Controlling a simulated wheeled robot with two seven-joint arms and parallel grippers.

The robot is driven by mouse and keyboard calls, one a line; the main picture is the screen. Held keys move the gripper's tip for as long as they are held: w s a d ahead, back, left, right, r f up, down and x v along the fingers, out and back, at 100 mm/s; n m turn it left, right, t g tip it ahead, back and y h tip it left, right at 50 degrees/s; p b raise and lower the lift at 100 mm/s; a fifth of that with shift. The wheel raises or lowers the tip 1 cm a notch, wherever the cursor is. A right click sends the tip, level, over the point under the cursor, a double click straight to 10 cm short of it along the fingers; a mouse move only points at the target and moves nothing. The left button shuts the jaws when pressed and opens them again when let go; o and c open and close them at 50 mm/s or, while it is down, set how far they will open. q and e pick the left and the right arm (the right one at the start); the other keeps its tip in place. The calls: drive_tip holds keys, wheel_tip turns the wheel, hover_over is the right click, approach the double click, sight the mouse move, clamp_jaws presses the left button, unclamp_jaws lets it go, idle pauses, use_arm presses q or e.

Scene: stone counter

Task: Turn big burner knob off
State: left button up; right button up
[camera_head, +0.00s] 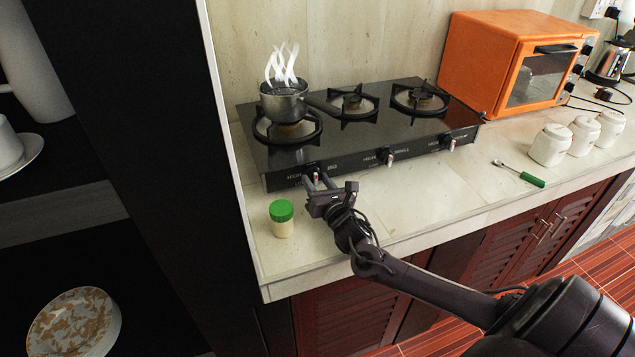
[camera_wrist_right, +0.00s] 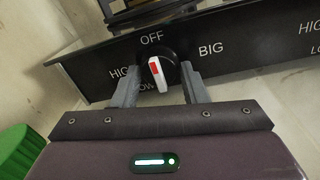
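The big burner knob (camera_wrist_right: 160,74) is at the left end of the stove's front panel, with OFF printed above it and BIG to its right. Its white handle has a red mark at the upper end and stands nearly upright, tilted slightly; its exact setting is hard to read. In the head view the knob (camera_head: 316,176) is partly hidden by my right gripper (camera_head: 319,184). In the wrist view my right gripper (camera_wrist_right: 160,85) is open, one finger on each side of the knob, with gaps beside the handle. My left gripper is not in view.
A steaming pot (camera_head: 284,101) sits on the left burner of the black stove (camera_head: 350,142). A green-lidded jar (camera_head: 282,219) stands close to the left of my right gripper. An orange oven (camera_head: 490,65), white jars (camera_head: 550,145) and a green-handled utensil (camera_head: 531,180) are to the right.

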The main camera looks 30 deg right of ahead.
drive_tip(key=o, duration=0.3)
drive_tip(key=shift+o, duration=0.2)
drive_tip(key=shift+s, duration=0.1)
drive_tip(key=s, duration=0.3)
drive_tip(key=s+a, duration=0.1)
drive_tip(key=s, duration=0.3)
drive_tip(key=shift+s+a+b, duration=0.2)
drive_tip(key=shift+s+b, duration=0.05)
drive_tip(key=shift+b, duration=0.15)
